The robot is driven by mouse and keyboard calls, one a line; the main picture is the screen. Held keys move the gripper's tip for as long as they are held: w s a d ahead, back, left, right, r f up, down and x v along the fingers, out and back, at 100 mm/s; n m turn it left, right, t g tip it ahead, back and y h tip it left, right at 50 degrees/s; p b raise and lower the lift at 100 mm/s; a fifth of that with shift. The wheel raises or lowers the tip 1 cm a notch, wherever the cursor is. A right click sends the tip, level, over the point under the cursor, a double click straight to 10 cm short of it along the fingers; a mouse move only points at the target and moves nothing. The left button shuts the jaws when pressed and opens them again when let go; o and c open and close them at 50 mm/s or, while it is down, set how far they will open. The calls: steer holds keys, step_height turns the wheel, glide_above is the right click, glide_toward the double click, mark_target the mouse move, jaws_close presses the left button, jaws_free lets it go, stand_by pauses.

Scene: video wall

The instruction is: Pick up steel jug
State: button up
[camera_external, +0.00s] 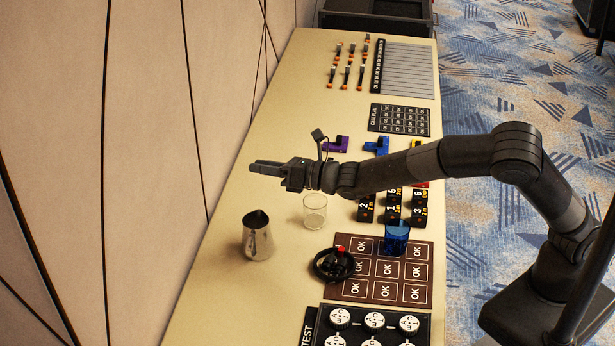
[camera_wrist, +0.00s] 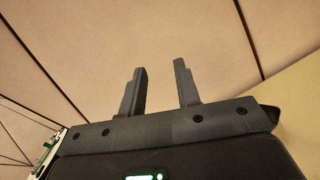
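The steel jug (camera_external: 258,238) stands upright near the left edge of the table, against the wall side, with a dark opening at its top. My gripper (camera_external: 252,166) is above the table, farther back than the jug, and points left toward the wall. In the wrist view my gripper (camera_wrist: 162,80) has its two fingers apart with nothing between them. The wrist view shows the wall and a corner of the table, and the jug is not in it.
A clear glass (camera_external: 314,211) stands just right of the jug. The panelled wall (camera_external: 110,150) borders the table's left.

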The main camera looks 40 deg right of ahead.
mark_target(255, 241)
step_height(255, 241, down, 27)
steer(key=shift+w+f, duration=0.1)
steer(key=shift+f, duration=0.05)
steer(key=shift+w+a, duration=0.25)
steer(key=shift+s+a+x, duration=0.1)
steer(key=shift+a+x, duration=0.05)
steer(key=shift+x, duration=0.95)
steer(key=shift+s+a+x, duration=0.1)
steer(key=shift+s+x, duration=0.05)
steer(key=shift+x, duration=0.95)
steer(key=shift+s+a+x, duration=0.1)
steer(key=shift+a+x, duration=0.05)
steer(key=shift+x, duration=0.95)
steer(key=shift+a+f, duration=0.1)
steer(key=shift+c, duration=0.5)
jaws_close()
